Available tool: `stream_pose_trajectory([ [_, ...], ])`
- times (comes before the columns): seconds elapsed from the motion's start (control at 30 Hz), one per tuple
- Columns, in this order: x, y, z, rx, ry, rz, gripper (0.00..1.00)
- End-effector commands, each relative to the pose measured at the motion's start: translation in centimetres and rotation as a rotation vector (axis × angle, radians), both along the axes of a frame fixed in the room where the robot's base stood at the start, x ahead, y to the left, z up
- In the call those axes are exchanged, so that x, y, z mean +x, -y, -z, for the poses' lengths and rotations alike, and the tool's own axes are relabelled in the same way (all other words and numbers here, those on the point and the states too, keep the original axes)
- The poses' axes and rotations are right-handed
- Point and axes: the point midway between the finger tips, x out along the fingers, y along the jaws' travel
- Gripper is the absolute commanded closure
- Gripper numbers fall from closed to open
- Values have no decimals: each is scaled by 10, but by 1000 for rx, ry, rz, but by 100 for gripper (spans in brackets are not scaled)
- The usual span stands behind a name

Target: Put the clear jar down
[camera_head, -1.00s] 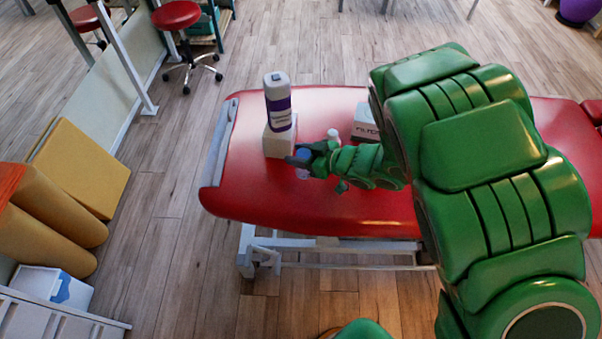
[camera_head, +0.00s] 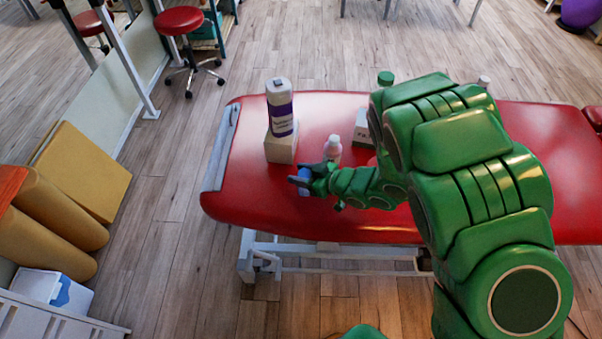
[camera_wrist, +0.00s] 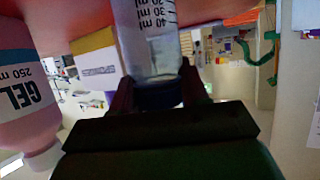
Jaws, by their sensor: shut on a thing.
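My gripper (camera_head: 304,184) is over the near left part of the red treatment table (camera_head: 240,190). It is shut on the clear jar, whose blue lid (camera_head: 305,173) shows between the fingers. In the wrist view the clear jar (camera_wrist: 148,42) has black ml marks and sits between the two fingertips (camera_wrist: 158,98), which grip it at the lid end. The picture is upside down there, with the red table top (camera_wrist: 70,15) along the upper edge. The jar's base is cut off, so I cannot tell whether it touches the table.
A white bottle (camera_head: 333,148) stands just behind my gripper. A pale box (camera_head: 281,148) bears a purple-labelled bottle (camera_head: 280,108). A white box (camera_head: 361,128) is partly behind my arm. A pink gel bottle (camera_wrist: 25,90) is close in the wrist view. The table's left front is bare.

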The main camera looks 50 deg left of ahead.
Motion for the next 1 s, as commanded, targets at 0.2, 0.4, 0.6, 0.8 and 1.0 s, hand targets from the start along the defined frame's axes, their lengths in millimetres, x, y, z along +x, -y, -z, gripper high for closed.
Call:
stream_pose_trajectory([
  [0.2,0,0,2,0,0,0,100],
  [0.4,0,0,2,0,0,0,31],
  [0.6,0,0,2,0,0,-1,30],
  [0.8,0,0,-1,0,0,0,30],
  [1.0,7,22,-9,-2,2,1,30],
])
